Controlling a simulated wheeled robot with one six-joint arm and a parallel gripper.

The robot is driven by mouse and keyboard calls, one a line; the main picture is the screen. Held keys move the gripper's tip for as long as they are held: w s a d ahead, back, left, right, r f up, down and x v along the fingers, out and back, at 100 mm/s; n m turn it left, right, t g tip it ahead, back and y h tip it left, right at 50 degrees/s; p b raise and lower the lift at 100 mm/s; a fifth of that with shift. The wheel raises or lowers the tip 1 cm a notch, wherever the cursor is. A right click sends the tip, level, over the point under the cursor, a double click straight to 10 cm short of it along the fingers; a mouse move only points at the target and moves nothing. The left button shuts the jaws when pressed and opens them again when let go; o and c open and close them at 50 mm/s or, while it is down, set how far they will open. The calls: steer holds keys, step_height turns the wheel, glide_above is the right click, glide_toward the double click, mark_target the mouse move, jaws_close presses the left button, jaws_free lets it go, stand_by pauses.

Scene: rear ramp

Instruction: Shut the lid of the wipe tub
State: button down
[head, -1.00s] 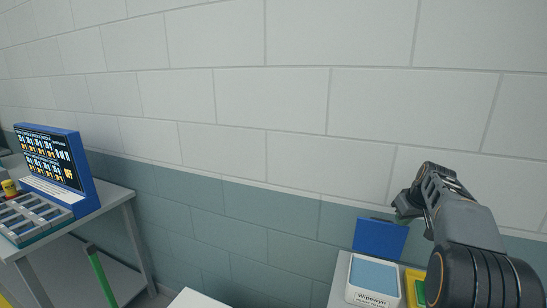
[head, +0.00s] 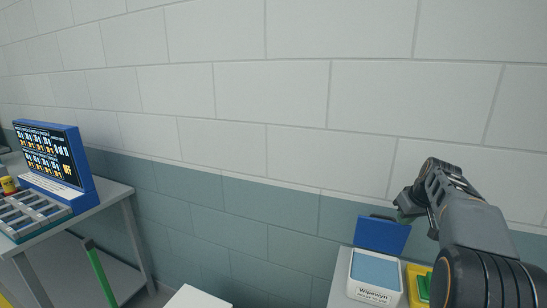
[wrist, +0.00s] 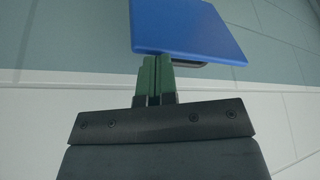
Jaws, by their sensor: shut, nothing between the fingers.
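The wipe tub (head: 375,281) is a white box with a light blue top and a "Wipewyn" label, at the bottom right of the head view. Its blue lid (head: 382,234) stands open, raised at the back edge near the wall. The lid also fills the top of the wrist view (wrist: 187,27). My gripper (head: 402,206) is at the upper right of the lid in the head view. In the wrist view its green fingers (wrist: 154,72) are together and empty, close to the lid's edge. I cannot tell whether they touch it.
A yellow and green item (head: 419,284) sits just right of the tub. At left, a grey table (head: 118,194) holds a blue display board (head: 52,160) and a compartment tray (head: 32,212). A green pole (head: 100,274) stands in front. The tiled wall (head: 290,150) is close behind.

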steer(key=shift+s+a+f, duration=0.1)
steer(key=shift+s+f, duration=0.15)
steer(key=shift+f, duration=0.05)
steer(key=shift+s+a+b, duration=0.1)
steer(key=shift+s+b, duration=0.2)
steer(key=shift+b, duration=0.2)
steer(key=shift+s+a+f+b, duration=0.15)
steer(key=shift+s+a+b, duration=0.1)
steer(key=shift+s+b, duration=0.25)
steer(key=shift+s+a+f+b, duration=0.1)
steer(key=shift+s+a+b, duration=0.1)
steer(key=shift+s+b, duration=0.25)
steer(key=shift+r, duration=0.2)
step_height(320, 180, up, 7)
steer(key=p, duration=0.6)
steer(key=shift+f, duration=0.15)
stand_by(0.4)
